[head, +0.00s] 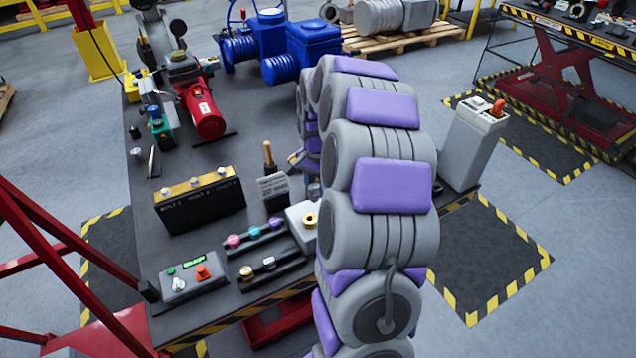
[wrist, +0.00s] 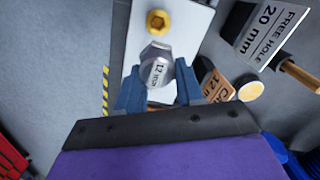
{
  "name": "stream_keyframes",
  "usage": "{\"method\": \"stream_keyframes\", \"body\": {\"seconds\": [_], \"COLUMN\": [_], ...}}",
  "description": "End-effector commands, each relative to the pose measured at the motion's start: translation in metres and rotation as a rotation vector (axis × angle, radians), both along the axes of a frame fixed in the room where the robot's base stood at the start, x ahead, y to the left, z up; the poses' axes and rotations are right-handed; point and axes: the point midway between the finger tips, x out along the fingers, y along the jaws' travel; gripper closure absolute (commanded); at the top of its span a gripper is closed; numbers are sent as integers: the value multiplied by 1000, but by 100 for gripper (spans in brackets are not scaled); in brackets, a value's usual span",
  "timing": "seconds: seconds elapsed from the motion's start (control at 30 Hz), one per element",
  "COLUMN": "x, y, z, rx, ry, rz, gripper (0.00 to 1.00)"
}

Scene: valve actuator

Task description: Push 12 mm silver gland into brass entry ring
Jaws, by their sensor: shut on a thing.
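In the wrist view, my gripper (wrist: 157,80) has its blue fingers shut on a silver hex gland (wrist: 157,64) whose face reads 12 mm. A brass entry ring (wrist: 158,21) sits on a white block (wrist: 192,24), just beyond the gland in the picture. The gland and the ring appear apart. I cannot tell the height of the gland over the block. In the head view, the brass ring (head: 310,220) shows on the white block (head: 297,232), just left of my arm. My gripper and the held gland are hidden behind my arm there.
A rack of coloured pieces (head: 254,236), a second rack (head: 268,268), a button box (head: 190,280) and a black-and-yellow case (head: 199,203) occupy the bench.

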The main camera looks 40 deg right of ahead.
Motion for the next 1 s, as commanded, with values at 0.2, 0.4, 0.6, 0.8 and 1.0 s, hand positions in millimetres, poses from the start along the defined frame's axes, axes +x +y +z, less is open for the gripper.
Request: {"method": "stream_keyframes", "body": {"seconds": [0.2,0.4,0.6,0.8,1.0], "x": [-1,0,-1,0,0], "y": [7,-5,-7,2,5], "z": [-17,-37,-50,-48,-48], "rx": [-4,5,8,-3,-4], "ry": [5,1,1,0,1], "rz": [4,2,2,2,3], "gripper": [94,94,94,94,94]}}
